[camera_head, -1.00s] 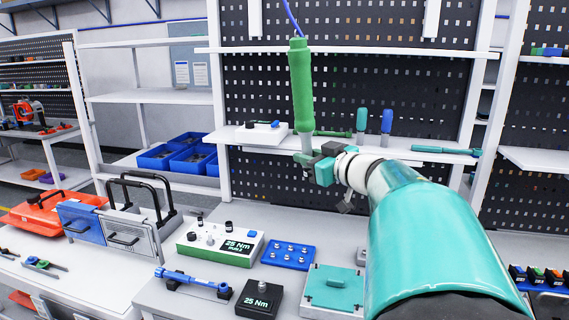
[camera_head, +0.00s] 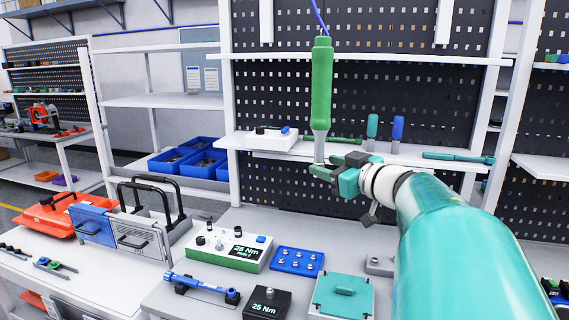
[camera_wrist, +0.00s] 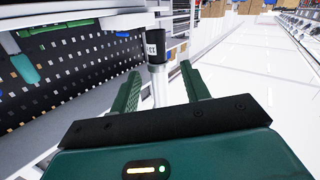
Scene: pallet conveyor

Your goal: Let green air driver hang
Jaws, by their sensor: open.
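The green air driver (camera_head: 321,85) hangs upright from a blue cord (camera_head: 319,17) in front of the pegboard. Its body is green and its lower end is a grey shaft. My gripper (camera_head: 322,172) is at that lower end, reaching in from the right. In the wrist view my gripper (camera_wrist: 161,88) shows its two green fingers spread apart. The driver's pale shaft and dark tip (camera_wrist: 156,45) stand between them, with a gap visible on the right side. Contact on the left side is hard to tell.
A shelf (camera_head: 420,157) behind the driver holds a white box (camera_head: 271,139), teal and blue-handled tools and a teal bar tool (camera_head: 458,157).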

